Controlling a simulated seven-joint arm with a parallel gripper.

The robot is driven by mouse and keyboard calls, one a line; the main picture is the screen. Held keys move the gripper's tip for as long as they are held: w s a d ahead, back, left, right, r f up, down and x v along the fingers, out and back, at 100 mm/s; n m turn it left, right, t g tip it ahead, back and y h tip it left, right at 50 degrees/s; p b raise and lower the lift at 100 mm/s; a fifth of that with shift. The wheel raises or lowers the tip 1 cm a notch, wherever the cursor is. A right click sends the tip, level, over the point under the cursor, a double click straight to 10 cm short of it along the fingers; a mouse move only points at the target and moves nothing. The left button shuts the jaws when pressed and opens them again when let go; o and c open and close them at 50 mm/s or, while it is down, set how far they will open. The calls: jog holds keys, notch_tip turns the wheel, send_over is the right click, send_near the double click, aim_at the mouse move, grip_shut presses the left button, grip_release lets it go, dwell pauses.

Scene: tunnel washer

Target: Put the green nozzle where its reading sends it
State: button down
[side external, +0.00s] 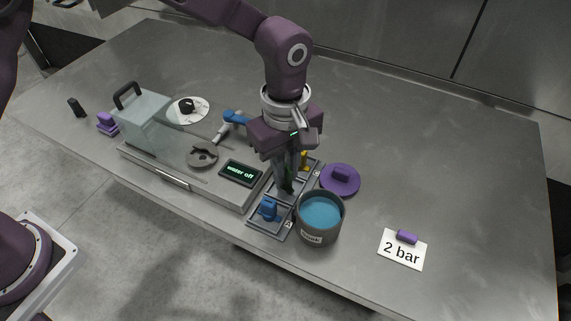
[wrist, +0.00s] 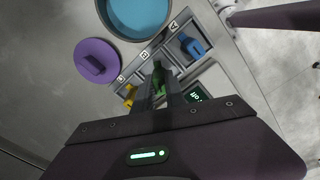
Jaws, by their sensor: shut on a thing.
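The green nozzle (wrist: 158,76) is between the fingers of my gripper (wrist: 163,92), which is shut on it. In the side view it shows as a dark green piece (side external: 287,186) under my gripper (side external: 286,172), at the middle compartment of a grey tray (side external: 258,228). I cannot tell whether it touches the tray floor. A blue nozzle (side external: 268,208) sits in the near compartment, marked A in the wrist view. A yellow nozzle (side external: 304,160) is in the far compartment. The washer's display (side external: 241,173) reads "water off".
A pot of blue liquid (side external: 320,227) stands right beside the tray, with a purple lid (side external: 339,181) behind it. A purple block (side external: 407,237) rests on the card.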

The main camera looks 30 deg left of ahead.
jog(key=shift+f, duration=0.3)
jog(key=shift+f, duration=0.15)
jog(key=shift+f, duration=0.25)
jog(key=shift+f, duration=0.1)
dwell(0.5)
jog(key=c, duration=1.3)
grip_release()
jog(key=shift+o, duration=0.2)
jog(key=o, duration=0.4)
jog(key=shift+c, duration=0.2)
